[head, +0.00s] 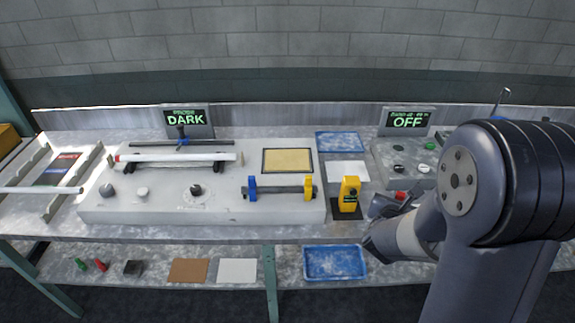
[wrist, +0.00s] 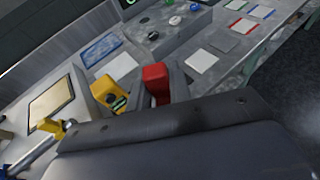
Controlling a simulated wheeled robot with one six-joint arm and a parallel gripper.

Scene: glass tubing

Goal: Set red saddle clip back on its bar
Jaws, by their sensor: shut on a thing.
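The red saddle clip (wrist: 155,82) is between the fingers of my gripper (wrist: 163,90) in the wrist view. In the head view, a small red part of the clip (head: 400,195) shows at my gripper (head: 388,205), partly hidden by it. My gripper is shut on the clip, to the right of the yellow device.
The yellow device (head: 348,194) stands on a dark pad between my gripper and the bar. A white glass tube (head: 180,157) lies on supports behind. The pale block (head: 230,210) carries knobs and a tan panel (head: 287,161). A control box with knobs (head: 395,155) stands behind my gripper.

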